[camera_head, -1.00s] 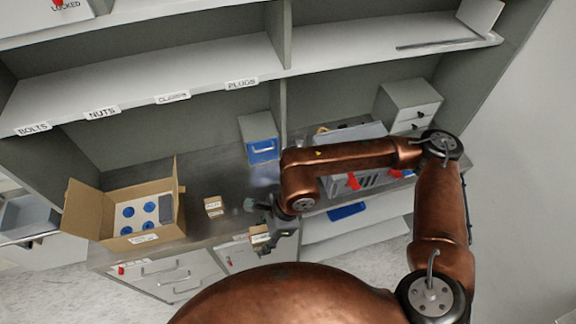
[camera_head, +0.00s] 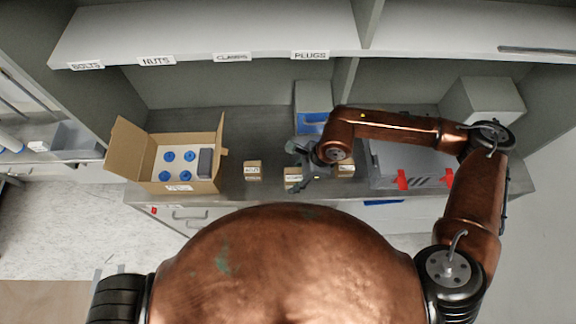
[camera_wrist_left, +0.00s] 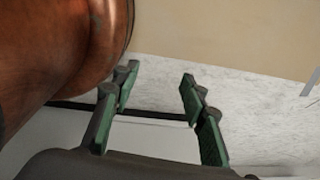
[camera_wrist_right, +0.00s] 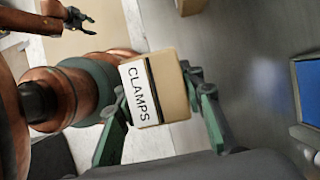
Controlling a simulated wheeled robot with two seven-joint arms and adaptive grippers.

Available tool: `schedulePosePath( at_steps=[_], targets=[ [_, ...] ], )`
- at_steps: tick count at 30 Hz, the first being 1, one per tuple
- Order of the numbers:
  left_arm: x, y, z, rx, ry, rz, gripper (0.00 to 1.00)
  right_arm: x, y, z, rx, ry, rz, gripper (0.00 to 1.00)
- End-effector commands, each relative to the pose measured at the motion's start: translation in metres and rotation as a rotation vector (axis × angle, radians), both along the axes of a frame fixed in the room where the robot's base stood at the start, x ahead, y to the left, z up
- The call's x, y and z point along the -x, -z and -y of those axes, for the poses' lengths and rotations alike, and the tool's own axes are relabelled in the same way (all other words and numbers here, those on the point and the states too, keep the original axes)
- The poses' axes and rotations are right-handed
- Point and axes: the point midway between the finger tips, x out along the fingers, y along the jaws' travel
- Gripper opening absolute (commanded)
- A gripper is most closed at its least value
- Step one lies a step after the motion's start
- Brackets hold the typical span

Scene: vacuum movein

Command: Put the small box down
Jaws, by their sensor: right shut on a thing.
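My right gripper (camera_head: 296,168) is shut on a small tan cardboard box (camera_head: 291,179) at the counter's front part. In the right wrist view the box (camera_wrist_right: 168,88) sits between the fingers, its white CLAMPS label facing the camera. I cannot tell whether its underside touches the counter. My left gripper (camera_wrist_left: 155,95) is open and empty in the left wrist view, above pale floor. The left gripper also shows small in the right wrist view (camera_wrist_right: 80,20). The grey counter (camera_head: 232,192) lies under the shelf.
A similar small box (camera_head: 252,170) stands left of the held one; another (camera_head: 345,170) shows right, partly behind my arm. An open carton (camera_head: 205,184) with blue-capped things stands left. A blue-fronted bin (camera_head: 312,124) is behind. A grey case (camera_head: 390,178) with red latches is right.

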Motion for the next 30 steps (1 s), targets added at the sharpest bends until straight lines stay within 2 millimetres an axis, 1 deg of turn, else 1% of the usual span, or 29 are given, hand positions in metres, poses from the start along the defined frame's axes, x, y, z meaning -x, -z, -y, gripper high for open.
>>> schedulePosePath(
  at_steps=[1,4,9,12,15,20,25,27,30],
  targets=[
    [0.000,-0.004,0.000,0.000,0.000,0.000,0.40,-0.012,0.003,-0.005,0.001,0.002,0.000,0.05],
    [-0.004,-0.009,0.000,0.000,0.001,0.006,0.40,-0.034,0.014,-0.014,0.000,0.001,0.000,0.05],
    [-0.026,-0.014,0.001,0.002,0.006,0.032,0.40,-0.058,0.046,-0.023,0.000,-0.001,-0.003,0.05],
    [-0.035,-0.016,0.002,0.002,0.008,0.045,0.40,-0.068,0.059,-0.027,-0.001,-0.003,-0.001,0.05],
    [-0.036,-0.016,0.002,0.002,0.008,0.046,0.40,-0.073,0.066,-0.029,-0.001,-0.004,-0.002,0.05],
    [-0.031,-0.017,0.001,0.001,0.007,0.039,0.40,-0.081,0.078,-0.032,0.000,-0.004,-0.002,0.05],
    [-0.020,-0.025,0.001,0.001,0.004,0.027,0.40,-0.080,0.099,-0.031,0.000,-0.005,-0.001,0.05],
    [-0.019,-0.026,0.001,0.001,0.004,0.024,0.40,-0.080,0.104,-0.031,0.000,-0.005,0.001,0.05],
    [-0.019,-0.025,0.001,0.001,0.004,0.024,0.40,-0.080,0.105,-0.031,-0.001,-0.005,0.001,0.05]
  ],
)
